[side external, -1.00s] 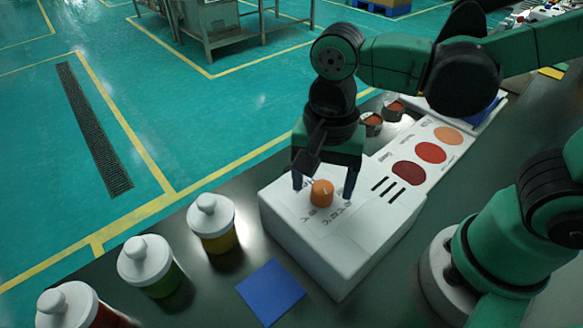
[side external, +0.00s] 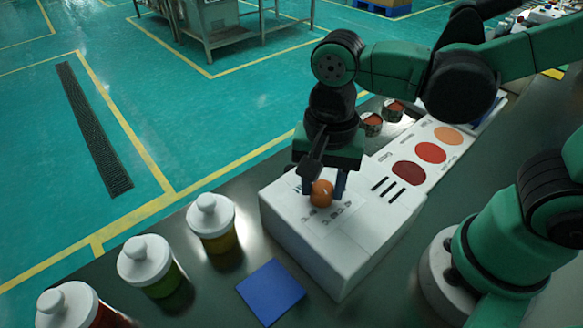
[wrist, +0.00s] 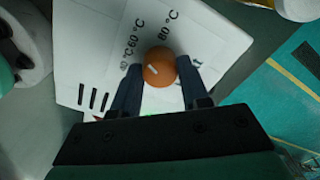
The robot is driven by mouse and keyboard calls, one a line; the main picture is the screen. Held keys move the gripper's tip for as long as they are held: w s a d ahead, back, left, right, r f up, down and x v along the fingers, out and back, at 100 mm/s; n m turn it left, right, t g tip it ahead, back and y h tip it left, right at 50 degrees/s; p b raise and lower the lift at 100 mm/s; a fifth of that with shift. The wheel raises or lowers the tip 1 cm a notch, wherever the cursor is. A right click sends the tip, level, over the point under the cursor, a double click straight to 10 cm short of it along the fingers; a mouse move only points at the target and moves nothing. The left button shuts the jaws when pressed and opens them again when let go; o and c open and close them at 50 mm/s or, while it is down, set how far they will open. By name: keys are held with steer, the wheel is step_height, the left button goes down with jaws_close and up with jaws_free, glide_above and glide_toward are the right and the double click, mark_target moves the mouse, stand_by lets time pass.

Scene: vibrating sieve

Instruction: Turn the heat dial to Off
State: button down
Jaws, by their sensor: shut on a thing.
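The orange heat dial (side external: 321,194) sits on top of the white box (side external: 336,262). In the wrist view the dial (wrist: 160,67) carries a white pointer mark, with the labels "60 °C" and "80 °C" printed above it. Other printing beside it is partly hidden by my fingers, and I cannot read an Off mark. My gripper (side external: 324,190) points down over the box, its two dark fingers shut on the dial from both sides. In the wrist view the gripper (wrist: 159,72) also has a finger on each side of the dial.
Several white-lidded jars, one of them yellow (side external: 212,226), stand left of the box. A blue square (side external: 271,291) lies on the dark bench in front. A card with red and orange ovals (side external: 430,153) and small cups (side external: 371,122) lie behind the box.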

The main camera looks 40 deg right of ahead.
mark_target(323, 187)
steer(key=n, duration=1.4)
steer(key=shift+n, duration=2.8)
steer(key=shift+c, duration=2.2)
jaws_free()
steer(key=shift+r, duration=0.1)
steer(key=shift+r, duration=2.75)
